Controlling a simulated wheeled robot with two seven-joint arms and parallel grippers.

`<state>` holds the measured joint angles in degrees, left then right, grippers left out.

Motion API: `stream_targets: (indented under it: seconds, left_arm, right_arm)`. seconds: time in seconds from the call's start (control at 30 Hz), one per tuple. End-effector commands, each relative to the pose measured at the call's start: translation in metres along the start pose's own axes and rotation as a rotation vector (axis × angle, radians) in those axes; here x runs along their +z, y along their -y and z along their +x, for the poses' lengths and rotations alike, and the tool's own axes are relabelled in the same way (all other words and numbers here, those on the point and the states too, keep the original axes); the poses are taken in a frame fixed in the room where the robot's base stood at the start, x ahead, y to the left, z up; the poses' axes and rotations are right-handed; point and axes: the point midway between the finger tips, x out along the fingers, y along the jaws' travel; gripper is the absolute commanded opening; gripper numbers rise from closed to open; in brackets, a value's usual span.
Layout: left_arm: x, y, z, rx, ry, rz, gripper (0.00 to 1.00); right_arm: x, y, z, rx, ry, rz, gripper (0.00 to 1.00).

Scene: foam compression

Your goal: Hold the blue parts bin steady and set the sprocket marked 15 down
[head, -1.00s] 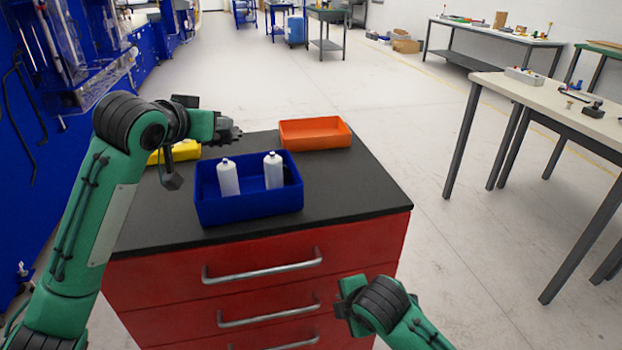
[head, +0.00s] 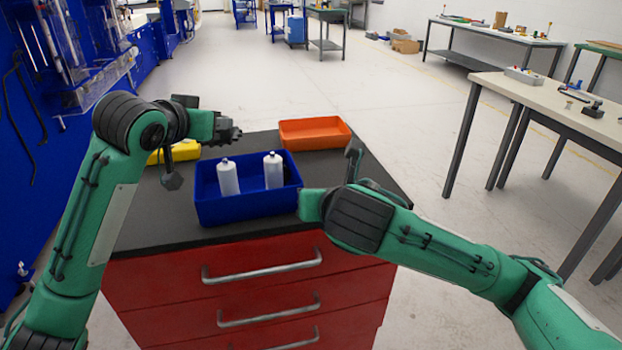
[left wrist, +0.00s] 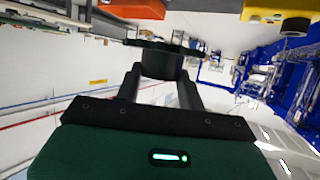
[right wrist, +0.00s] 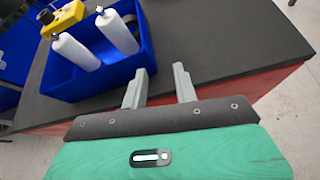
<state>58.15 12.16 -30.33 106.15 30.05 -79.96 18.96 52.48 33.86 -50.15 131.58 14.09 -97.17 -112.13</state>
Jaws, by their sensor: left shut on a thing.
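The blue parts bin (head: 250,208) stands on the dark top of the red cabinet with two white bottles in it; it also shows in the right wrist view (right wrist: 85,88). My left gripper (head: 222,130) is shut on a dark toothed sprocket (head: 231,132), held above and behind the bin. The left wrist view shows the sprocket (left wrist: 160,62) between the fingers; no number is readable. My right gripper (right wrist: 159,86) is open at the bin's right side. Its left finger overlaps the bin's corner in view; I cannot tell whether it touches. In the head view its fingers are mostly hidden.
The cabinet top (head: 340,172) has bare room right of the blue bin. A workbench (head: 545,100) stands at right.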

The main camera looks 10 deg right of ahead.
Motion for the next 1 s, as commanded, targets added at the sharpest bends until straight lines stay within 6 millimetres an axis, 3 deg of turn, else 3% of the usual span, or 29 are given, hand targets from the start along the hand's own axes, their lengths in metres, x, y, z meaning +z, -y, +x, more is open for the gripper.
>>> stream_targets:
  seconds: [0.2,0.47,1.0]
  left_arm:
    - [-0.001,0.0,0.0,0.0,-0.002,0.0,0.07]
    - [-0.001,0.0,0.0,0.0,-0.002,0.0,0.07]
    - [-0.001,0.0,-0.001,0.0,-0.002,0.0,0.07]
  right_arm:
    - [0.027,-0.017,-0.008,0.02,0.077,-0.139,0.29]
    - [0.034,-0.022,-0.001,0.022,0.095,-0.179,0.29]
    - [0.042,-0.024,0.091,0.022,0.094,-0.177,0.29]
